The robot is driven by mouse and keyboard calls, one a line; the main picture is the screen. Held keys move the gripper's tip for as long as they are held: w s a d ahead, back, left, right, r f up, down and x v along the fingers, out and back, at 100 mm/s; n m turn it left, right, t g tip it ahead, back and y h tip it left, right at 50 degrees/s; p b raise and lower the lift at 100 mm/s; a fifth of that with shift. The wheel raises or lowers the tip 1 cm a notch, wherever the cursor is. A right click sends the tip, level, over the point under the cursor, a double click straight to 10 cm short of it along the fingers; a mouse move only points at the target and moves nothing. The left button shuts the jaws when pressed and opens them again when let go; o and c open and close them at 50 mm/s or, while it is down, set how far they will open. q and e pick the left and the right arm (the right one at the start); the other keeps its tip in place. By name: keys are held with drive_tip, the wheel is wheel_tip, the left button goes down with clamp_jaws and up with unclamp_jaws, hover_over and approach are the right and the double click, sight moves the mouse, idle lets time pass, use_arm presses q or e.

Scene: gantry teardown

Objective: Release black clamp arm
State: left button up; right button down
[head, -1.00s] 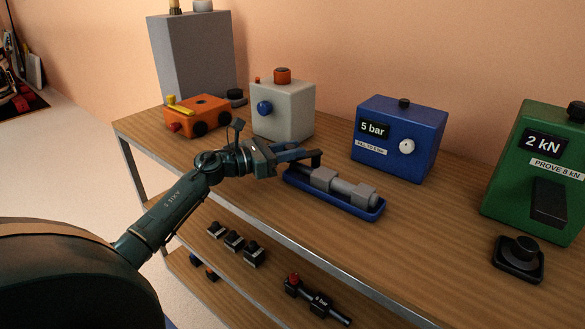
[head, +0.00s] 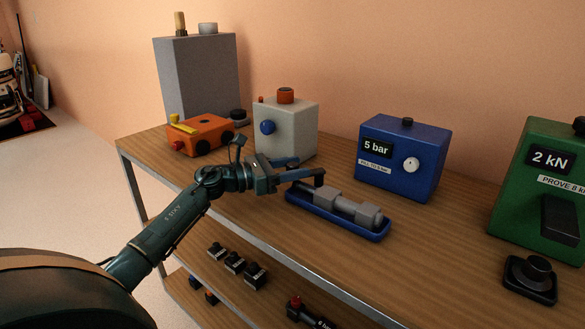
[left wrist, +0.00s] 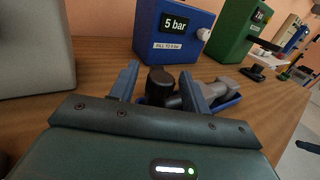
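A dark clamp arm piece (head: 319,179) with a down-turned end shows at the left end of the grey clamped cylinder (head: 347,206) in the blue tray (head: 330,228). My left gripper (head: 302,169) is at this dark piece, just above the tray's left end. In the left wrist view a black round-topped part (left wrist: 160,84) stands between the two blue fingers of my left gripper (left wrist: 160,88), with a narrow gap seeming to show on either side. The fingers look open. Their lower contact is hidden.
A pale box with a blue knob (head: 287,130) stands behind my gripper. An orange box (head: 202,134) is left, a blue 5 bar box (head: 402,158) right, a green 2 kN box (head: 540,190) far right. Bare wood lies around the tray.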

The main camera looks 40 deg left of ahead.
sight(293, 164)
use_arm(q)
wheel_tip(293, 164, up, 9)
drive_tip(key=shift+r+p, duration=0.1)
drive_tip(key=shift+p, duration=0.25)
drive_tip(key=shift+r, duration=0.45)
use_arm(e)
drive_tip(key=shift+w+a+f, duration=0.1)
drive_tip(key=shift+a+f, duration=0.05)
drive_tip(key=shift+a, duration=0.05)
